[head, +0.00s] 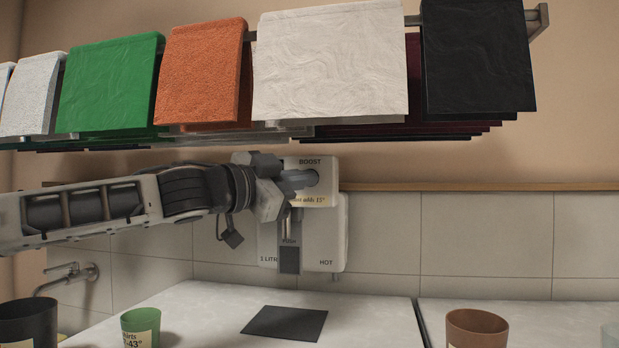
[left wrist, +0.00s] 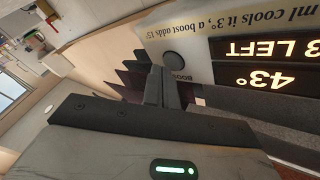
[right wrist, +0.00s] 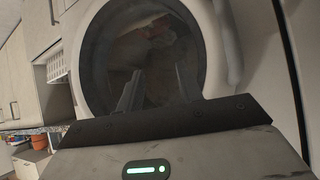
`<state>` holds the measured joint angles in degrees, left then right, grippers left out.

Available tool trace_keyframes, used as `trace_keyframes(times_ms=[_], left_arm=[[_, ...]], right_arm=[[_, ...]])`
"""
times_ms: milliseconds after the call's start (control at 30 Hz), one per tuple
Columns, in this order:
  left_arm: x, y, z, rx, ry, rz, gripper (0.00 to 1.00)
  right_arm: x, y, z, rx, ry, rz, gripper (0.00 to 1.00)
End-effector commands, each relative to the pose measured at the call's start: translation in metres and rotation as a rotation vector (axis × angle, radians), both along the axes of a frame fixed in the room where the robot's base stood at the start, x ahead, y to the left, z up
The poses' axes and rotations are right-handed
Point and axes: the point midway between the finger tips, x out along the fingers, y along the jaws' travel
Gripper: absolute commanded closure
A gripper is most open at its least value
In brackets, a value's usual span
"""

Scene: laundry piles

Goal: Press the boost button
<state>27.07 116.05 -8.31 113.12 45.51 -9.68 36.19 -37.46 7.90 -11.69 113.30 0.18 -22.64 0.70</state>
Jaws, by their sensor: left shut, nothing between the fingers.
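The boost unit (head: 325,196) is a white box on the tiled wall, labelled BOOST at its top. In the left wrist view the boost button (left wrist: 174,60) is a small dark round disc beside an upside-down BOOST label. My left gripper (head: 305,180) reaches in from the left, in front of the unit, and hides the button in the head view. Its fingers (left wrist: 165,72) are shut and empty, with their tips at the button's edge; I cannot tell whether they touch it. My right gripper (right wrist: 157,72) has its fingers apart and empty, before a round machine door (right wrist: 145,55).
A lit display (left wrist: 262,77) reads 43° and 3 LEFT. A white dispenser (head: 335,240) marked HOT and PUSH hangs below the boost unit. Folded cloths hang on a rack above. A green cup (head: 140,328), brown cup (head: 477,328) and dark mat (head: 285,323) are on the counter.

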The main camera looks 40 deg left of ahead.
Motion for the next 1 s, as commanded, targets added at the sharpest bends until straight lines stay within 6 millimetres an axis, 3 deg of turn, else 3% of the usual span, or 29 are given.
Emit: trace_keyframes(times_ms=[1000], left_arm=[[0.0066, 0.0039, 0.0002, 0.000, -0.001, 0.001, 1.00]], right_arm=[[-0.0004, -0.0001, 0.0071, -0.001, 0.001, 0.001, 0.64]])
